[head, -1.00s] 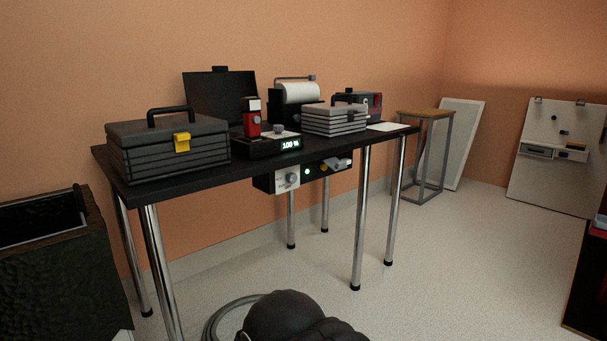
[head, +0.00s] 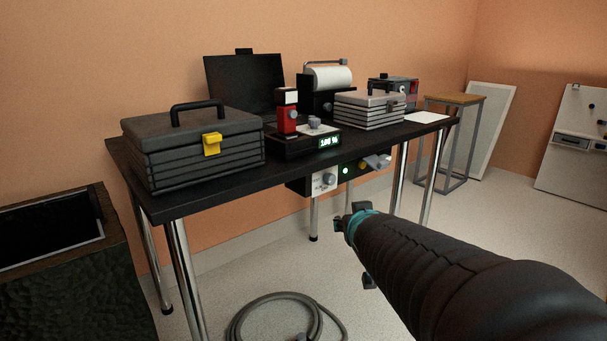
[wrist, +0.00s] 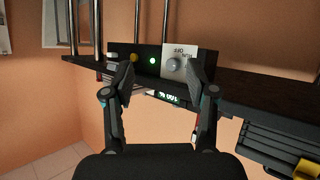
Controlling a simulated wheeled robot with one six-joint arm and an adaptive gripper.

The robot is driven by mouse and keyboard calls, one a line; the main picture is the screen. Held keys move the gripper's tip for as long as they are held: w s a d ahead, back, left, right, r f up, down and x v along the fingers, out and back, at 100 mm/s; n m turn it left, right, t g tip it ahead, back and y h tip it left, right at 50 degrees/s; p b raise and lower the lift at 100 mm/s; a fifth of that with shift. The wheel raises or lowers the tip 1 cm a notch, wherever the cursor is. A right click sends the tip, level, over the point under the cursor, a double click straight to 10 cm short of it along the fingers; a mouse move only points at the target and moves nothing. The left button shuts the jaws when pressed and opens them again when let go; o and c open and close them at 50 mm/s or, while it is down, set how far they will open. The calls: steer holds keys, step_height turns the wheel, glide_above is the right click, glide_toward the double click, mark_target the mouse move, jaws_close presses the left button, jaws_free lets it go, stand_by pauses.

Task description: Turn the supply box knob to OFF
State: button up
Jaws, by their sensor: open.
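The supply box (head: 312,187) hangs under the front edge of the black table. Its white panel (wrist: 183,50) carries a grey round knob (head: 328,179), with a lit green lamp (head: 346,170) and a yellow button (head: 363,165) beside it. The wrist view is upside down; there the knob (wrist: 173,65) shows between my fingers, nearer the right one, with small lettering next to it. I cannot read its pointer surely. My gripper (wrist: 160,80) is open and empty, in front of the box and apart from it. In the head view my gripper (head: 358,245) is below and right of the box.
The black table (head: 215,187) holds a grey toolbox (head: 190,160) with a yellow latch, a scale-like unit with a lit display (head: 330,142), and a light ribbed case (head: 368,112). Chrome legs (head: 187,270) stand below. A hose (head: 280,300) lies on the floor.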

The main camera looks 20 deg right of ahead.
mark_target(333, 180)
steer(key=w+d+n+t+y+p, duration=0.35)
steer(key=w+d+t+y, duration=0.2)
steer(key=d+y, duration=0.4)
steer(key=shift+g+y, duration=0.35)
steer(key=shift+y, duration=0.2)
steer(key=x, duration=0.9)
steer(key=a+x, duration=0.1)
steer(key=x, duration=0.4)
steer(key=shift+s+r, duration=0.15)
steer(key=shift+r, duration=0.25)
steer(key=shift+d, duration=0.1)
jaws_close()
